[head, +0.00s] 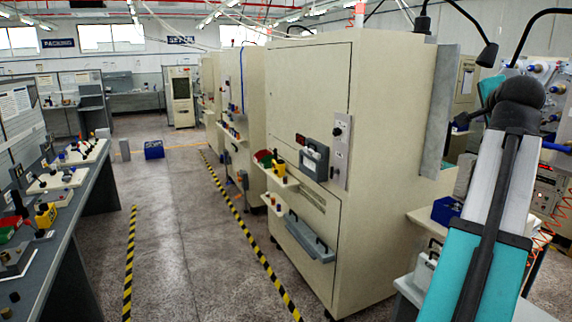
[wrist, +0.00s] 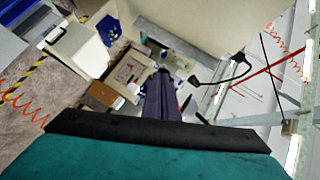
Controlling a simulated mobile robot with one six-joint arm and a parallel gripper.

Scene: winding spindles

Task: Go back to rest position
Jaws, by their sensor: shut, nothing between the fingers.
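My gripper (wrist: 162,76) shows in the wrist view as two dark fingers side by side, shut with nothing between them. It points out over the room, away from any surface, and touches nothing that I can see. In the head view my grey and teal arm rises at the right edge, in front of the area beside the cream machine. My gripper itself cannot be made out there.
A tall cream machine (head: 310,95) stands left of my arm. A white table (head: 415,285) with a blue bin (head: 446,210) is close by at the lower right. A long workbench (head: 75,215) runs along the left. The grey floor (head: 178,225) between yellow-black stripes is clear.

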